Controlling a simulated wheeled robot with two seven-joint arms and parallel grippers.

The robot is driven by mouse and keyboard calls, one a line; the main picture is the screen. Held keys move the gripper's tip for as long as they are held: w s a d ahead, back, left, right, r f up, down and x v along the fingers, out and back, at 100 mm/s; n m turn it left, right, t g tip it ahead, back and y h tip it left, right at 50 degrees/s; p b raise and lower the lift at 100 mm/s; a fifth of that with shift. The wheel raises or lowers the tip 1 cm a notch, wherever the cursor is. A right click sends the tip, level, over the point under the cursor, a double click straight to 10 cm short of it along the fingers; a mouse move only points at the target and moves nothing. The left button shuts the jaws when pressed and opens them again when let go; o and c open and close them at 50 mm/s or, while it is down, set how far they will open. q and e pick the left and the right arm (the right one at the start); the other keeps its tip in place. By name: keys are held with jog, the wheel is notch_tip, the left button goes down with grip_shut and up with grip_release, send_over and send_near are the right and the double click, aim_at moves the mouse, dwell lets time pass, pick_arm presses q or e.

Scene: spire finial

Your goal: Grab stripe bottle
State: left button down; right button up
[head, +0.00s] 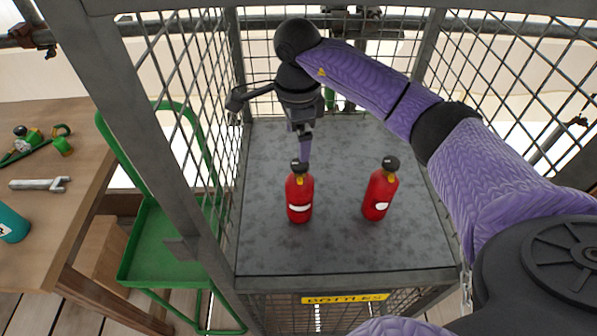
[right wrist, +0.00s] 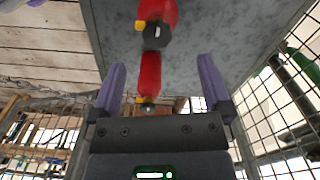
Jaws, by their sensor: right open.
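Two red bottles with black caps and yellow parts at the neck stand upright on a grey shelf (head: 340,255) inside a mesh cage. The left bottle (head: 299,205) has a wide white stripe across its front. The right bottle (head: 376,199) has a smaller white patch. My right gripper (head: 304,158) points down just behind the striped bottle's cap. In the right wrist view my right gripper (right wrist: 160,85) is open, with purple fingers apart. One red bottle (right wrist: 150,72) shows between the fingers, another beyond it; I cannot tell which is which. My left gripper is not in view.
Cage posts and mesh surround the shelf; the front is open above a yellow "BOTTLES" label (head: 345,298). A green cart (head: 160,245) stands left outside.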

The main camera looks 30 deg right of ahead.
aim_at(300, 171)
jog(key=f+b, duration=0.1)
jog(key=f, duration=0.5)
jog(key=f+b, duration=0.1)
jog(key=f, duration=0.2)
jog(key=shift+s+d+f+b, duration=0.1)
jog(key=shift+s+f+b, duration=0.1)
jog(key=shift+s+b, duration=0.1)
jog(key=shift+f, duration=0.15)
jog(key=shift+w, duration=0.1)
jog(key=c, duration=0.3)
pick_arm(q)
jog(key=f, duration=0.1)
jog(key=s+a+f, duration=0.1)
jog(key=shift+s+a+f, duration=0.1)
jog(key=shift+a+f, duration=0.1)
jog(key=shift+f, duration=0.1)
pick_arm(e)
grip_shut()
